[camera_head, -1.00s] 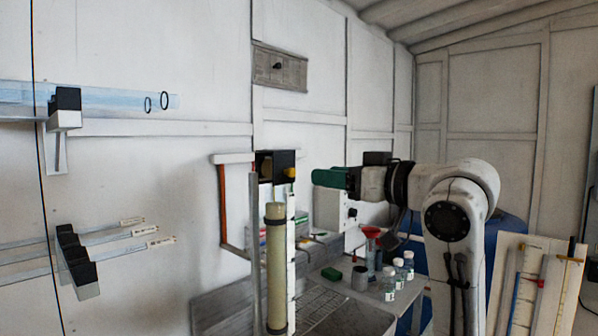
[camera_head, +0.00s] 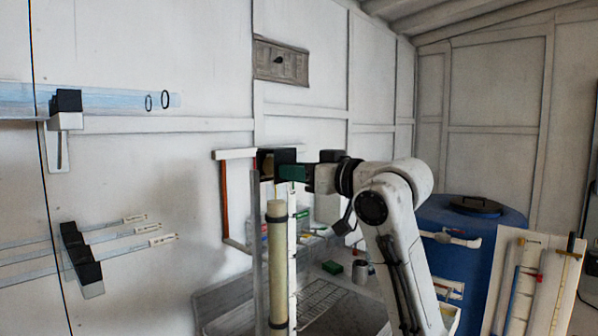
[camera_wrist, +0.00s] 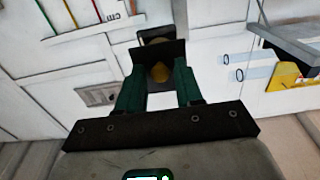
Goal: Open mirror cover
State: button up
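A black box (camera_head: 268,162) sits at the top of the tall upright reactor with its yellowish tube (camera_head: 277,260). I take it to be the mirror housing with its cover. In the wrist view its black plate (camera_wrist: 160,50) carries a yellow-brown knob (camera_wrist: 160,72). My gripper (camera_head: 288,172) is at the right side of the box in the head view and hides the knob there. In the wrist view my gripper (camera_wrist: 159,76) has its green fingers apart, on either side of the knob, with gaps visible. Contact with the box cannot be told.
A blue barrel (camera_head: 478,225) stands behind my arm at the right. A board with tools (camera_head: 530,285) is in front of it. A tray with a wire rack (camera_head: 318,300) lies below the reactor. Wall brackets hold glass tubes (camera_head: 120,97) at the left.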

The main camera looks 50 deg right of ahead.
grip_shut()
jog(key=shift+r, duration=0.2)
dwell(0.5)
